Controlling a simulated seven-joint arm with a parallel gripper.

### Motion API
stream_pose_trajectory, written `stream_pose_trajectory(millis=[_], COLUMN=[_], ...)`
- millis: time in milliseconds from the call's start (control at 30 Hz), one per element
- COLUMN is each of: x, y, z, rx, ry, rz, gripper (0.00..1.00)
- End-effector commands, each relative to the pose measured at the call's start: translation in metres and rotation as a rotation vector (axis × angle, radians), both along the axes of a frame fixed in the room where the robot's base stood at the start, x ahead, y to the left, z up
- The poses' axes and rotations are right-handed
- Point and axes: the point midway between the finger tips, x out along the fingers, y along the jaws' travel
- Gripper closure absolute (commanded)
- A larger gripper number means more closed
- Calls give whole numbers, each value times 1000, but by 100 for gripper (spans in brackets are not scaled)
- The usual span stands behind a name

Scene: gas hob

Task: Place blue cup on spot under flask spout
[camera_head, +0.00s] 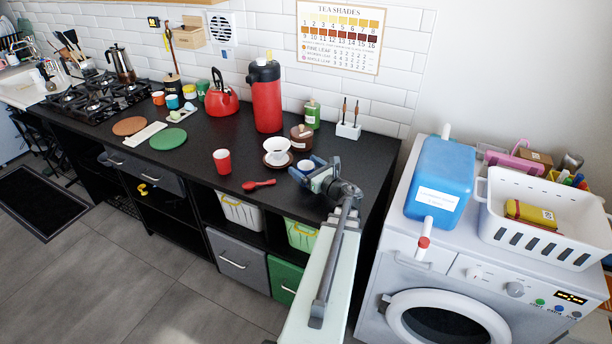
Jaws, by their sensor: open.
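The flask (266,100) is tall and red with a black top, standing near the wall at the back of the black counter. A small blue cup with a pale inside (305,166) stands at the counter's right part, right beside my gripper (315,174). My gripper is open, with its fingers close to this cup and partly hiding it; I cannot tell whether they touch it. A smaller teal-blue cup (172,102) stands far left near the hob, beside an orange cup (158,98). The counter just in front of the flask is bare.
A white dripper on a brown saucer (277,158), a brown lidded pot (301,137) and a green bottle (312,115) stand near the flask. A red cup (222,161) and red spoon (258,184) are in front. A red kettle (221,98) is to its left.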

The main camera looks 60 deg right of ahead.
Motion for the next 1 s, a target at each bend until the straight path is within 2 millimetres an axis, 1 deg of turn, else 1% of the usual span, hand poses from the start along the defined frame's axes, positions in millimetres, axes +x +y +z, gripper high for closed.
stream_pose_trajectory(millis=[167, 833, 1000], x=[0, 0, 0], y=[0, 0, 0], z=[0, -1, -1], rx=[0, 1, 1], ry=[0, 2, 2], rz=[0, 0, 0], gripper=[9, 72, 73])
